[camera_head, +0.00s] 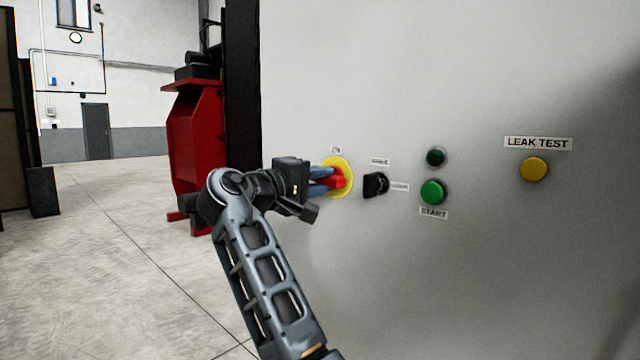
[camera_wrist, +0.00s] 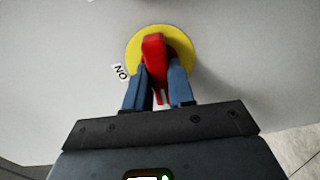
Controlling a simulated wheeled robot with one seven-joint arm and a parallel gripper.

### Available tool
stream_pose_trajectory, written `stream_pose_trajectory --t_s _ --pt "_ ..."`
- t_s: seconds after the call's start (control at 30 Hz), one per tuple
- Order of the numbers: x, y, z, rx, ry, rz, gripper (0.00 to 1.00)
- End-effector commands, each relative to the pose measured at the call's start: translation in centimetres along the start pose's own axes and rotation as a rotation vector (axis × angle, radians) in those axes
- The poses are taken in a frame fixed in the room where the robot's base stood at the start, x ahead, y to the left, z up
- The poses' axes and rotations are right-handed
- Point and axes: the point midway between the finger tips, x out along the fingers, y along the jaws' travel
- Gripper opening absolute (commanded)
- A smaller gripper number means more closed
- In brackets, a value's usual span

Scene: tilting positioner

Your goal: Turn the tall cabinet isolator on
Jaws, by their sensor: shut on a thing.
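The isolator is a red handle (camera_head: 338,178) on a round yellow plate (camera_head: 344,190), set in the pale grey cabinet face (camera_head: 480,270). An ON label (camera_head: 336,150) sits just above the plate. My gripper (camera_head: 328,181) reaches in from the left with its blue fingers shut on the red handle. In the wrist view, the red handle (camera_wrist: 154,55) stands between the two fingers, in front of the yellow plate (camera_wrist: 180,45), with the ON label (camera_wrist: 120,72) at the left.
Right of the isolator are a black selector knob (camera_head: 375,185), a dark green lamp (camera_head: 436,157), a green START button (camera_head: 433,192) and a yellow LEAK TEST button (camera_head: 534,169). A red machine (camera_head: 195,150) stands behind at the left. Open floor (camera_head: 100,250) lies left of my arm.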

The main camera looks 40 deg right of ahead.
Motion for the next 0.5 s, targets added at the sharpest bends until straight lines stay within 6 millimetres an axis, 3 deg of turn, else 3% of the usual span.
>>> stream_pose_trajectory --t_s 0.5 --pt "0.17 -0.44 0.13 0.466 -0.004 -0.001 0.0"
